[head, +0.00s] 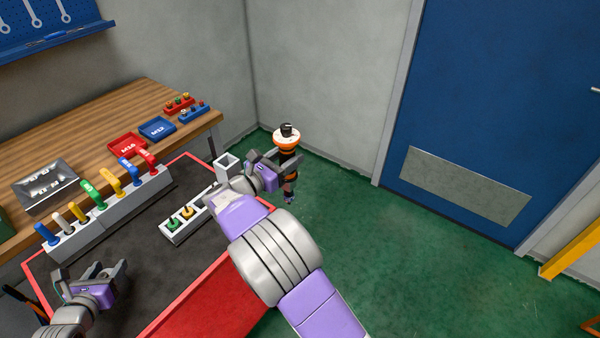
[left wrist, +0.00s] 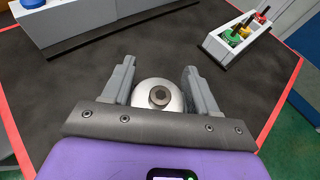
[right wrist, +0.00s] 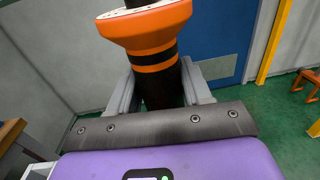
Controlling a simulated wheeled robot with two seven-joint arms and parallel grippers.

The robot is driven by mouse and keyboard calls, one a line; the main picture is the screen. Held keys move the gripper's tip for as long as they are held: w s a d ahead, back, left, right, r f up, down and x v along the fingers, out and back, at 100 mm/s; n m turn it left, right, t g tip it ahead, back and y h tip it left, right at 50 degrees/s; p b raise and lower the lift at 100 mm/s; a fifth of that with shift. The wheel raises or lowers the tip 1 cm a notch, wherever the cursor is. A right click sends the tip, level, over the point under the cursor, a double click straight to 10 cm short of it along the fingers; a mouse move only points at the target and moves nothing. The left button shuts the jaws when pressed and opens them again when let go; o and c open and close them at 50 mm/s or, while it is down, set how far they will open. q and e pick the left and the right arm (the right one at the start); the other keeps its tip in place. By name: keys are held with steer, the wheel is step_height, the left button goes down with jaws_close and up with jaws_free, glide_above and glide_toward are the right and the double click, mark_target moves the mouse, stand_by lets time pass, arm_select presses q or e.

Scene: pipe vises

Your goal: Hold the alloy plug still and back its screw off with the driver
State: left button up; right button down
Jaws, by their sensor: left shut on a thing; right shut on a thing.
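The alloy plug (left wrist: 172,88), a silvery round piece with a dark screw head (left wrist: 159,96) at its middle, sits between my left gripper's fingers (left wrist: 160,85). My left gripper (head: 105,272) is shut on it low over the dark mat, at the lower left of the head view. My right gripper (head: 272,165) is shut on the driver (head: 287,142), an orange and black tool with a white-topped collar, held upright beyond the bench's right side. In the right wrist view the driver (right wrist: 152,30) stands between the fingers. Its lower end is hidden there.
A grey vise row (head: 100,214) with several coloured handles stands along the mat's back. A pale rack (head: 174,236) with green and yellow pieces lies right of my left gripper. Red (head: 127,146) and blue (head: 157,129) trays sit on the wooden shelf. The green floor (head: 400,250) is open.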

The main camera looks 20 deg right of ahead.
arm_select(q)
steer(key=shift+s+f, duration=0.15)
steer(key=shift+f, duration=0.15)
arm_select(e)
steer(key=w+a+r+n+t+y, duration=0.1)
steer(key=a+r+n+t+y, duration=0.3)
steer(key=a, duration=0.9)
steer(key=w+a+r+n+t+y, duration=0.1)
steer(key=a+r+n+t+y, duration=0.25)
steer(key=a, duration=0.85)
steer(key=s+a+r+n+y, duration=0.1)
steer(key=s+a+n+y, duration=0.1)
steer(key=a, duration=0.6)
steer(key=s+a+r+n+t+y, duration=0.1)
steer(key=s+a+r+n+y, duration=0.1)
steer(key=s+a+y, duration=0.3)
steer(key=s+a+r+n+t+y, duration=0.1)
steer(key=s+a+n+y, duration=0.2)
steer(key=a, duration=0.9)
steer(key=shift+s+r+y, duration=0.35)
steer(key=shift+s+y, duration=0.3)
steer(key=shift+s, duration=0.05)
steer(key=shift+a+t, duration=0.1)
steer(key=shift+t, duration=0.15)
steer(key=shift+f, duration=2.3)
steer(key=shift+f, duration=0.2)
steer(key=shift+f, duration=0.2)
